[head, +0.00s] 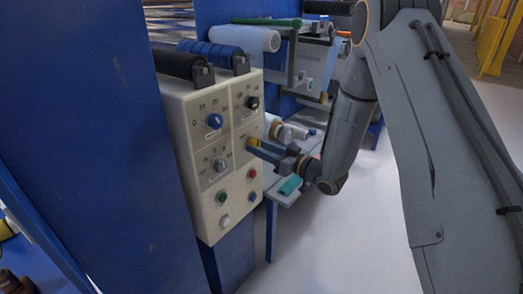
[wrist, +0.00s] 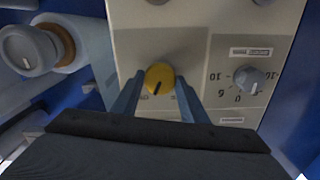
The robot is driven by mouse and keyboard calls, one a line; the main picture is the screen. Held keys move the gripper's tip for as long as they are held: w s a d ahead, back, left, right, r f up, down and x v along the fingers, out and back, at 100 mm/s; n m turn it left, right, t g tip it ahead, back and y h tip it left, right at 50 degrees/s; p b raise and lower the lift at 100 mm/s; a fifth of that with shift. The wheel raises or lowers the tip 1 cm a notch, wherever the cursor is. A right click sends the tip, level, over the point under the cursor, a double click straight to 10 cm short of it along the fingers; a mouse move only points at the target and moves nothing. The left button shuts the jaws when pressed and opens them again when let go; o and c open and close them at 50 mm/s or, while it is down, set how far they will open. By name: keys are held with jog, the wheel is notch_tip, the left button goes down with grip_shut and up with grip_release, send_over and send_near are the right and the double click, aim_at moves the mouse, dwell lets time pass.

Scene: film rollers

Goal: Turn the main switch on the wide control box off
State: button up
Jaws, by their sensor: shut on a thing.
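The wide control box (head: 236,181) is a beige panel with knobs and buttons, left of centre in the head view; its face (wrist: 175,25) fills the upper wrist view. The main switch appears to be the yellow knob (wrist: 160,76), with a dark pointer line slanting down and slightly left in the wrist view. In the head view the yellow knob (head: 252,142) is partly hidden by my gripper (head: 257,150). My gripper (wrist: 158,88) is shut on the yellow knob, with one blue finger on each side. Labels below the knob are partly covered.
A grey dial (wrist: 249,80) sits beside the yellow knob in the wrist view. Rollers (head: 240,38) stand behind. Floor at right is clear.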

jog(key=n+b, duration=0.5)
jog(key=n, duration=0.6)
jog(key=shift+s+a+b, duration=0.1)
jog(key=shift+b, duration=0.2)
jog(key=shift+n, duration=0.4)
jog(key=o, duration=1)
jog(key=shift+o, duration=0.2)
jog(key=shift+d, duration=0.25)
jog(key=b+v, duration=0.1)
jog(key=v, duration=0.6)
jog(key=shift+s, duration=0.3)
